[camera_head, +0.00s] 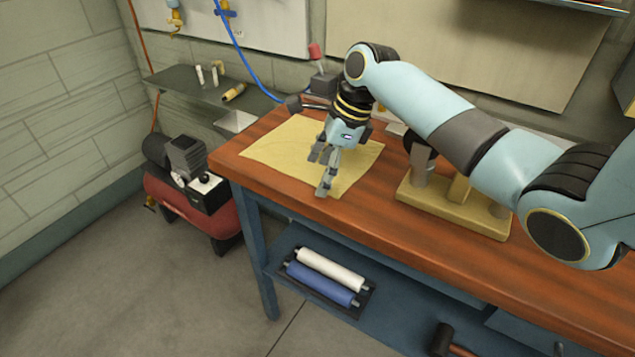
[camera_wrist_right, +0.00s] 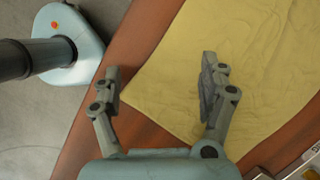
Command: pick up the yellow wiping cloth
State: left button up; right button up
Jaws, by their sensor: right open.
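The yellow wiping cloth (camera_head: 282,148) lies flat and slightly creased on the wooden bench top at its left end. It also fills much of the right wrist view (camera_wrist_right: 255,60). My right gripper (camera_head: 322,175) is over the front part of the cloth, fingers pointing down, open and empty. In the right wrist view, one finger of my right gripper (camera_wrist_right: 160,80) is over the cloth and the other is over bare wood. Whether the fingertips touch the cloth cannot be told. My left gripper is not in view.
The wooden bench (camera_head: 400,228) has a wooden block stand (camera_head: 455,212) right of the cloth. A shelf below holds a white roll (camera_head: 330,268) and a blue roll (camera_head: 318,284). A red compressor (camera_head: 185,205) stands on the floor at left.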

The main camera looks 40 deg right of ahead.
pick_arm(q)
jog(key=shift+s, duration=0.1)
pick_arm(e)
jog(key=c, duration=0.5)
jog(key=shift+s+f, duration=0.15)
jog(key=c, duration=0.5)
grip_shut()
pick_arm(q)
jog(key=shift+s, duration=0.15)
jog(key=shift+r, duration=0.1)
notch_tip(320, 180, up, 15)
jog(key=p, duration=1.5)
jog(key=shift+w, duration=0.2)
pick_arm(e)
notch_tip(320, 180, up, 12)
